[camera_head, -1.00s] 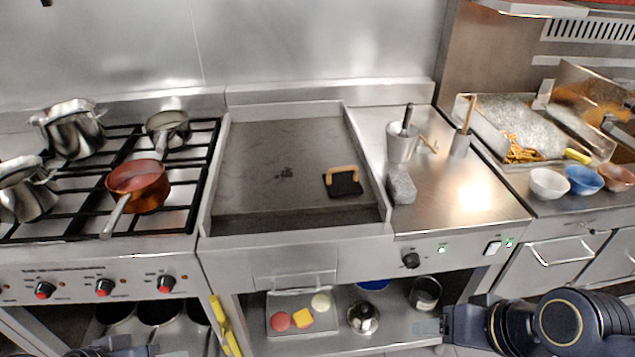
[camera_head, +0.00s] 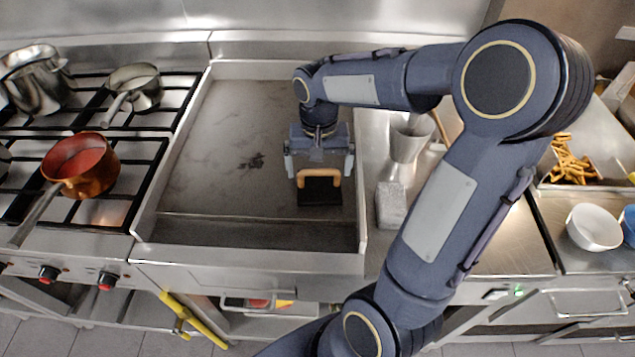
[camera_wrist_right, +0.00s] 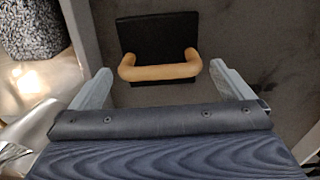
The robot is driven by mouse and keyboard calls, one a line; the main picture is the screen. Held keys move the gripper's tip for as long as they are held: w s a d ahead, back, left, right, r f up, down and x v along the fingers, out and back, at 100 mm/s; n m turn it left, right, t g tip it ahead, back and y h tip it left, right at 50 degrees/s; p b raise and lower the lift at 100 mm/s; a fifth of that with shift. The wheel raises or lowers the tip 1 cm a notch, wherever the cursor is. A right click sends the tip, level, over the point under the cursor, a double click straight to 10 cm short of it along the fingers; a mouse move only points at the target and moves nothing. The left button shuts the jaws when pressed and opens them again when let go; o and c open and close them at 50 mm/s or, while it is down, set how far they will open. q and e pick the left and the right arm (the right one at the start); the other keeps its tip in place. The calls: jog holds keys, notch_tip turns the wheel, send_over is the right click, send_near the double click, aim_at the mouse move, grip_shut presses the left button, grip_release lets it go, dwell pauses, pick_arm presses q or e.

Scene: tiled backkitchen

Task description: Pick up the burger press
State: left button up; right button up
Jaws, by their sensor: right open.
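The burger press (camera_head: 320,191) is a black square plate with a wooden, arch-shaped handle, lying on the right part of the flat griddle (camera_head: 210,190). My right gripper (camera_head: 319,176) is open above it, with one finger to each side of the handle and apart from it. In the right wrist view, the press (camera_wrist_right: 158,40) lies just beyond the two open fingertips (camera_wrist_right: 158,80), its handle across the gap between them. Nothing is held. My left gripper does not show.
A grey block (camera_head: 391,205) and a metal container (camera_head: 408,140) stand on the counter right of the griddle. The griddle has raised metal side walls. A copper pan (camera_head: 90,180) sits on the stove at left. The griddle's left part is clear.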

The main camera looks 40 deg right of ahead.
aim_at(319, 170)
jog(key=shift+f, duration=1.5)
jog(key=shift+s, duration=0.1)
jog(key=c, duration=1.3)
jog(key=shift+r, duration=0.1)
jog(key=shift+c, duration=0.8)
jog(key=shift+r, duration=0.1)
